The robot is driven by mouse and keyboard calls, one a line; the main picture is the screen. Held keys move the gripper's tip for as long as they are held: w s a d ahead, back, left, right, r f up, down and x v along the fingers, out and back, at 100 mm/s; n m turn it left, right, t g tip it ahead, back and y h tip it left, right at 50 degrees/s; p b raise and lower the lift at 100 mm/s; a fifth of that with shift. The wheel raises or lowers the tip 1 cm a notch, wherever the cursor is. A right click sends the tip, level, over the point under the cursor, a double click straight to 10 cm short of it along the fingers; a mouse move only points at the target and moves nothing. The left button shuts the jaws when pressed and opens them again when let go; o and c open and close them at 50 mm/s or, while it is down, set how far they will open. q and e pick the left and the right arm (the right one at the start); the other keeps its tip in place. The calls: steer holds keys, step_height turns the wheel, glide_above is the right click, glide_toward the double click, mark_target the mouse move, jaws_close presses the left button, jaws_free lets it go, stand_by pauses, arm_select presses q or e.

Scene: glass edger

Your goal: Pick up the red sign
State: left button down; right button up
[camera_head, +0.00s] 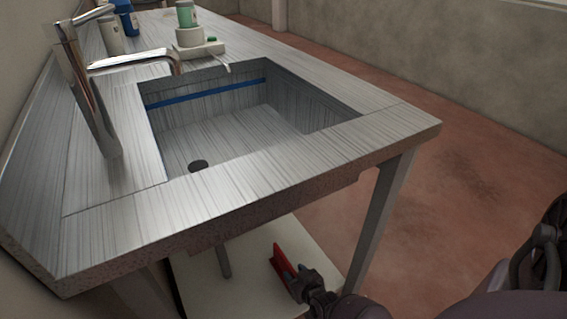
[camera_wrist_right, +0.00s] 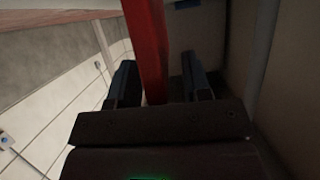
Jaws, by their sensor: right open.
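The red sign (camera_head: 281,262) is on or just above the pale lower shelf under the sink table, seen as a narrow red piece in the head view. My right gripper (camera_head: 296,273) is at its right side, reaching in under the table's front edge. In the right wrist view the red sign (camera_wrist_right: 147,45) shows as an upright red strip between the two dark fingers of the right gripper (camera_wrist_right: 158,82). The fingers are open, with a gap on each side of the strip. The left gripper is not in view.
The metal sink table (camera_head: 400,122) stands above the pale shelf (camera_head: 258,252), and its front leg (camera_head: 381,215) is right of my right gripper. A faucet (camera_head: 88,85) and several bottles stand on top. The red floor (camera_head: 440,205) to the right is clear.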

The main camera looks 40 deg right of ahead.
jaws_close()
steer(key=shift+r, duration=0.15)
stand_by(0.4)
